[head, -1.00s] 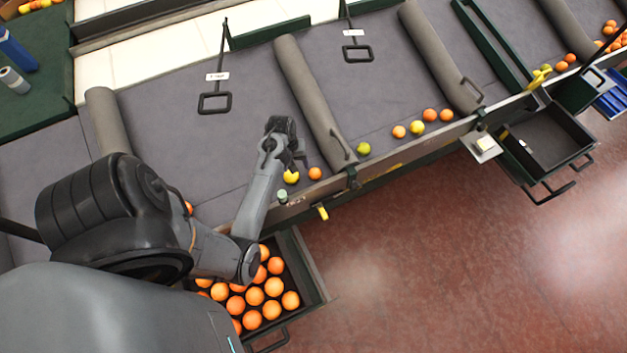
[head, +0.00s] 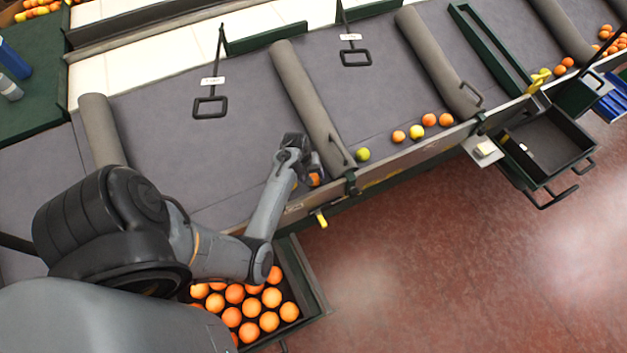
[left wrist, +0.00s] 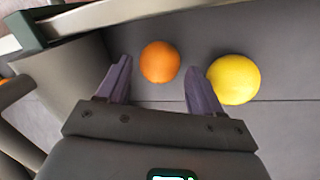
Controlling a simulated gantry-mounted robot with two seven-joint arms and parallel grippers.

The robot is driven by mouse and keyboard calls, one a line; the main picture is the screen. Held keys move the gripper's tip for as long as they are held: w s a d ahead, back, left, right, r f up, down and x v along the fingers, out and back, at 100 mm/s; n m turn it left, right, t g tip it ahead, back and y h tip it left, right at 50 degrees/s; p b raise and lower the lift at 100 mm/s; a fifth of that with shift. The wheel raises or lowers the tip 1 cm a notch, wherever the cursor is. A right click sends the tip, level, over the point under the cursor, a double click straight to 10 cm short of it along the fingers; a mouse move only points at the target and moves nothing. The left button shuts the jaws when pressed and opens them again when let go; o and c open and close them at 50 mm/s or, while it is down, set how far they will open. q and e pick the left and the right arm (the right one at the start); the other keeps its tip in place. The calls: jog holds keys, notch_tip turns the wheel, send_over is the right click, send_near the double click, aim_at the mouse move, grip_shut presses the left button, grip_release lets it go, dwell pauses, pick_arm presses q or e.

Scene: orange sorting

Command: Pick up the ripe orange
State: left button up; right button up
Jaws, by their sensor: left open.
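An orange-coloured fruit, the ripe orange (left wrist: 160,62), lies on the grey padded surface between and just ahead of the fingertips in the left wrist view. In the head view the orange (head: 314,179) shows partly behind my gripper. A yellow fruit (left wrist: 234,79) lies to its right in the left wrist view, close beside the right finger. My left gripper (left wrist: 160,85) is open and empty. In the head view my left gripper (head: 308,168) is low over the front edge of the surface. My right gripper is not in view.
A padded grey divider (head: 305,98) stands beside the gripper. Past it lie a yellow-green fruit (head: 363,154) and several other fruits. A crate (head: 315,300) full of oranges hangs below the front rail. An open dark drawer (head: 545,145) is at right.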

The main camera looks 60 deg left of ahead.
pick_arm(q)
jog(key=shift+x, duration=1.35)
